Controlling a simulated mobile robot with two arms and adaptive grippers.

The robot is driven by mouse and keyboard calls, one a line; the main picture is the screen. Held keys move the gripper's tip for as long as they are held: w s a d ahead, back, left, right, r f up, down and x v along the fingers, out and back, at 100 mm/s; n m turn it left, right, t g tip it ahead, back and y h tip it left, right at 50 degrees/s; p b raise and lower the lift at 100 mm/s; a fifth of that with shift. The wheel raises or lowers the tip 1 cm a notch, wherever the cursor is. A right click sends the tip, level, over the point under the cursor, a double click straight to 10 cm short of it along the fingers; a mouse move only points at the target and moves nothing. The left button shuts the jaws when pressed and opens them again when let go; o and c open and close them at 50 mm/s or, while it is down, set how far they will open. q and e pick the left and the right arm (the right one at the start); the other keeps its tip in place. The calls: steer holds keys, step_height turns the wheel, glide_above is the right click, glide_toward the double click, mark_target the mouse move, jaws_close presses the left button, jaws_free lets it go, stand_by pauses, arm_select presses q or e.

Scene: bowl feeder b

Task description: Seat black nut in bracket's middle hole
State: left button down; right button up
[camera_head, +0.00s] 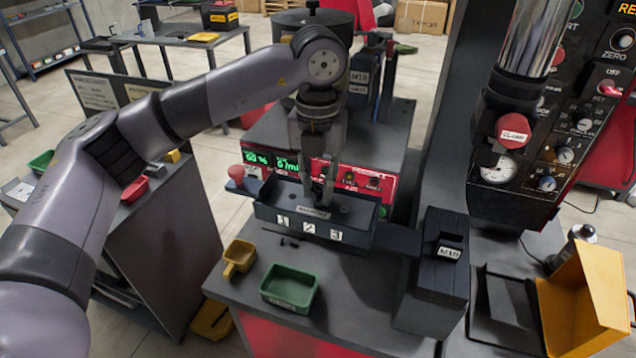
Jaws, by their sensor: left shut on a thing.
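My left gripper (318,198) points straight down over the dark bracket (265,210), which carries white labels 1, 2 and 3 along its front. The fingertips are near the middle of it, above and slightly right of label 2 (309,228). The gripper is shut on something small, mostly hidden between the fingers. I cannot make out whether it is the black nut. The middle hole is too small and covered to see, and I cannot tell whether the held thing touches the bracket.
A green tray (290,306), a yellow scoop-like tray (239,254) and small black pieces (289,242) lie in front of the bracket. A feeder with a green display (287,163) stands behind.

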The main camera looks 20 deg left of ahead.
arm_select(q)
steer(key=shift+f+b, duration=0.75)
steer(key=shift+f, duration=0.05)
steer(key=c, duration=1.4)
jaws_free()
steer(key=shift+o, duration=0.2)
step_height(320, 180, up, 12)
